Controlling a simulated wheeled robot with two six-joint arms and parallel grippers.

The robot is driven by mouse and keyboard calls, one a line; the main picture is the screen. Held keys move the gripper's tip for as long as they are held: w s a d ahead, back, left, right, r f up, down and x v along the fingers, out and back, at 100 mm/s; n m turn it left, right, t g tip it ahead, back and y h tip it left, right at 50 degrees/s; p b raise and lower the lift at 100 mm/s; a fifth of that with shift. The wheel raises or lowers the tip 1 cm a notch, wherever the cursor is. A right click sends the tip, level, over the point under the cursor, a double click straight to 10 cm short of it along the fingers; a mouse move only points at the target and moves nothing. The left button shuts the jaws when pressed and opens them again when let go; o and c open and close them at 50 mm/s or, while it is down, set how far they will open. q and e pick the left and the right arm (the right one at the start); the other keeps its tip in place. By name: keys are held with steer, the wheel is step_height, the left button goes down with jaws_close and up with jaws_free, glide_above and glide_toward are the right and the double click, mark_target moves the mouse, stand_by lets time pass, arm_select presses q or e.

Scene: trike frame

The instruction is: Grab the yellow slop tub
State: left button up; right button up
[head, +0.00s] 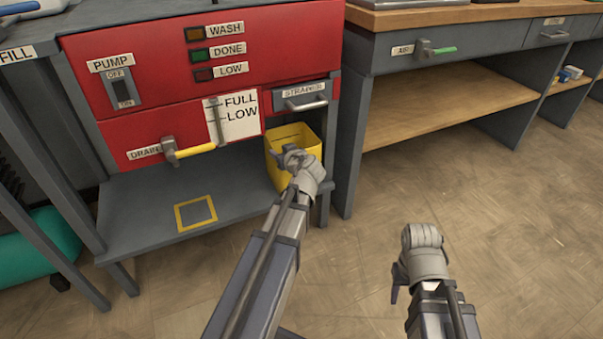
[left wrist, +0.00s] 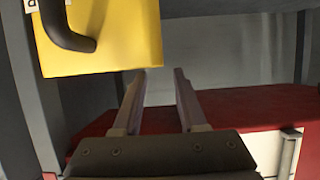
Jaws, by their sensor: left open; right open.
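The yellow slop tub (head: 276,172) stands on the grey lower shelf under the strainer drawer, at the right end of the red wash unit. My left gripper (head: 290,155) is in front of it in the head view and hides part of its front. In the left wrist view the tub (left wrist: 115,45) is at the upper left with a dark curved handle (left wrist: 68,30). The open left fingers (left wrist: 158,76) are empty, and the handle lies off to their left, not between them. My right gripper (head: 398,280) is open and empty above the floor at the right.
A yellow-outlined square (head: 196,213) marks the bare shelf left of the tub. A drain lever with a yellow grip (head: 195,149) juts from the red panel. A grey post and workbench (head: 440,100) stand right of the tub. The floor (head: 500,220) at the right is clear.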

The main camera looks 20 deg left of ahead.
mark_target(271, 147)
arm_select(q)
steer(key=b+x, duration=0.3)
steer(key=x, duration=0.5)
steer(key=shift+s, duration=0.2)
steer(key=shift+f, duration=0.1)
jaws_close()
stand_by(1.4)
